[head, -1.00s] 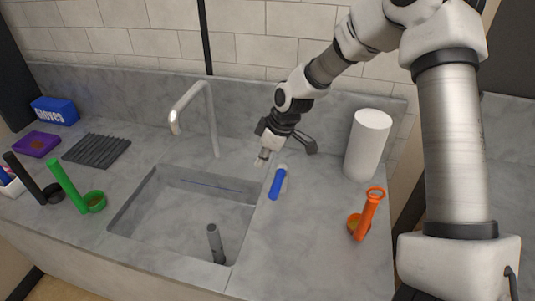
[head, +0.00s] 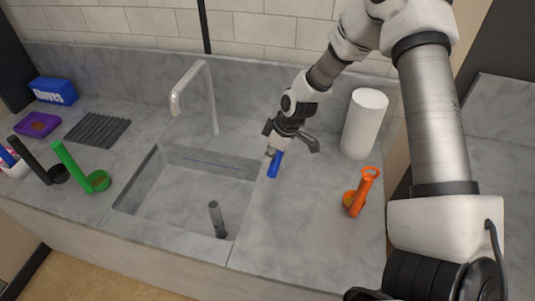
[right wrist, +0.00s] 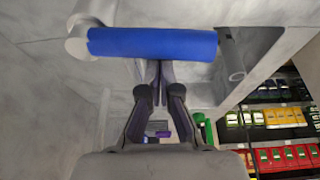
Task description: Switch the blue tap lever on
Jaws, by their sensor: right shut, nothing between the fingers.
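The blue tap lever (head: 274,167) stands on the counter to the right of the sink, on a pale base that my right gripper mostly covers in the head view. My right gripper (head: 269,151) is shut and empty, right beside the upper end of the lever. In the right wrist view the lever (right wrist: 155,44) lies across the top of the picture, just beyond the closed fingertips (right wrist: 158,68). I cannot tell whether they touch it. The curved tap spout (head: 207,95) rises behind the sink. My left gripper is not in view.
A white cylinder (head: 364,125) and an orange holder (head: 361,192) stand at right. Green (head: 77,168) and black (head: 30,160) tubes, a purple tray (head: 37,124) and a blue box (head: 53,91) are at left.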

